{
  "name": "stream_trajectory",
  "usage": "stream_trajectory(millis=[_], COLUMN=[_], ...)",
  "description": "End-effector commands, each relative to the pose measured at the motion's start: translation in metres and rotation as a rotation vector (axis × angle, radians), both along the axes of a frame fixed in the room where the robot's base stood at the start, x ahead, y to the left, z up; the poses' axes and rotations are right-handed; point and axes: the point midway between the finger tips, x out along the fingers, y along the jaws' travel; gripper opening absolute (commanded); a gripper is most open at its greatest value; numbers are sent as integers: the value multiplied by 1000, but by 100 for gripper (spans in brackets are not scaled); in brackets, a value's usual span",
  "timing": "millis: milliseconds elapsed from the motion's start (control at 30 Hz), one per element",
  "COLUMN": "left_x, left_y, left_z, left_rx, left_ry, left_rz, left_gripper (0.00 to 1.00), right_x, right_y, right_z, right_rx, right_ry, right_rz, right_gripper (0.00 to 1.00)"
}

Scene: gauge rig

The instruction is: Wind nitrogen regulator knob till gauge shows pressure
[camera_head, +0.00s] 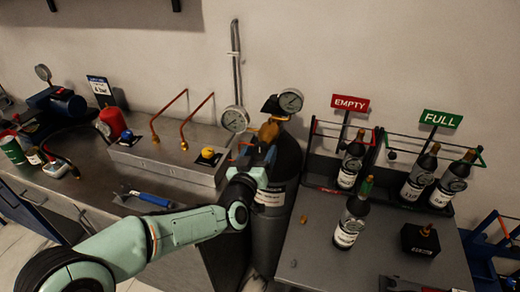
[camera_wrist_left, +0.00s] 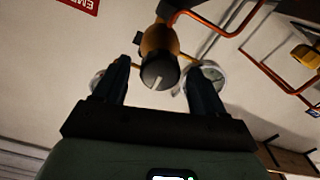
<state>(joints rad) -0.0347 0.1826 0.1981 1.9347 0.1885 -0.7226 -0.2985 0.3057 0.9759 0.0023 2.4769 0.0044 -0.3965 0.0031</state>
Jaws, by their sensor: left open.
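The brass regulator (camera_head: 269,131) sits on top of a dark gas cylinder (camera_head: 272,225) with a white label. In the left wrist view the regulator body (camera_wrist_left: 158,38) carries a black knob (camera_wrist_left: 160,70) with a white mark. Round white gauges (camera_head: 290,101) and (camera_head: 235,119) show near the regulator; their needles are too small to read. In the left wrist view one gauge (camera_wrist_left: 213,72) is partly behind a finger. My left gripper (camera_head: 262,156) is open at the regulator, its fingers either side of the knob; contact is unclear. My right gripper is not in view.
Bottles stand by the red EMPTY sign (camera_head: 350,103) and green FULL sign (camera_head: 441,119); one bottle (camera_head: 351,218) stands in front. A metal box (camera_head: 170,160) with copper pipes and a yellow knob (camera_head: 208,152) is left of the cylinder. A blue-handled tool (camera_head: 150,198) lies on the bench.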

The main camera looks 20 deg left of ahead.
Motion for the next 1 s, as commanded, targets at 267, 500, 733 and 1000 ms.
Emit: stream_trajectory(millis=[267,500,733,1000], left_x=[14,14,14,14], left_y=[-1,0,0,-1], left_z=[-1,-1,-1,0], left_rx=[0,0,0,46], left_ry=[2,1,1,-1], left_rz=[-1,0,0,-1], left_gripper=[71,54,15,15], right_x=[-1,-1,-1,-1], right_y=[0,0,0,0], right_z=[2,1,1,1], right_rx=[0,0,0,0], right_ry=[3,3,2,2], right_rz=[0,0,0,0], right_gripper=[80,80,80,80])
